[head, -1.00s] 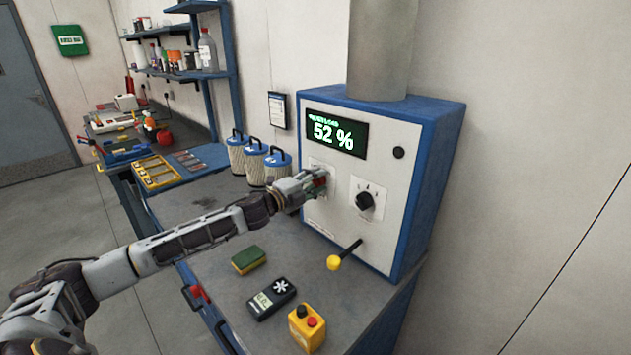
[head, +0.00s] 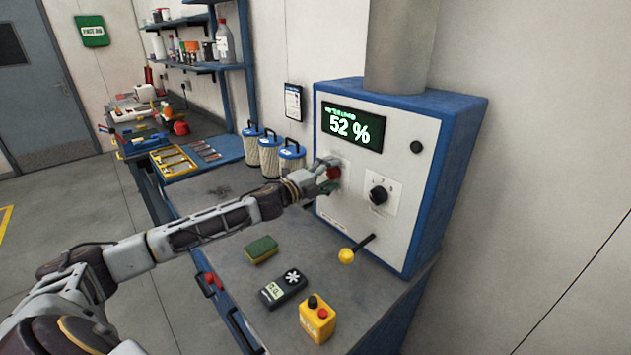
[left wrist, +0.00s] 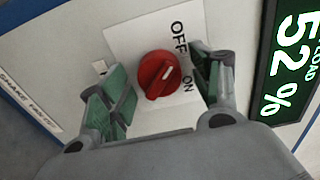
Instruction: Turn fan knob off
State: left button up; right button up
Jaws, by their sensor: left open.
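The red fan knob (left wrist: 158,75) is on a white plate marked OFF and ON, on the front of the cabinet (head: 335,220). Its white pointer line is on the side facing the right finger in the left wrist view. In the head view the red knob (head: 333,173) shows at my gripper's tips. My left gripper (left wrist: 160,88) is open, with its green-padded fingers on either side of the knob and gaps visible to it. It also shows in the head view (head: 328,175). My right gripper is not in view.
The cabinet's display (head: 351,127) reads 52 %. A black knob (head: 378,195) and a yellow-tipped lever (head: 347,256) are close by. Filter canisters (head: 270,155) stand left of the cabinet.

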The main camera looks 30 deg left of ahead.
pick_arm(q)
jog(key=shift+s+a, duration=0.1)
jog(key=shift+s, duration=0.05)
jog(key=v, duration=1.1)
jog(key=shift+s, duration=0.2)
dwell(2.0)
jog(key=shift+s+a, duration=0.1)
dwell(0.4)
jog(key=shift+f, duration=0.1)
dwell(0.5)
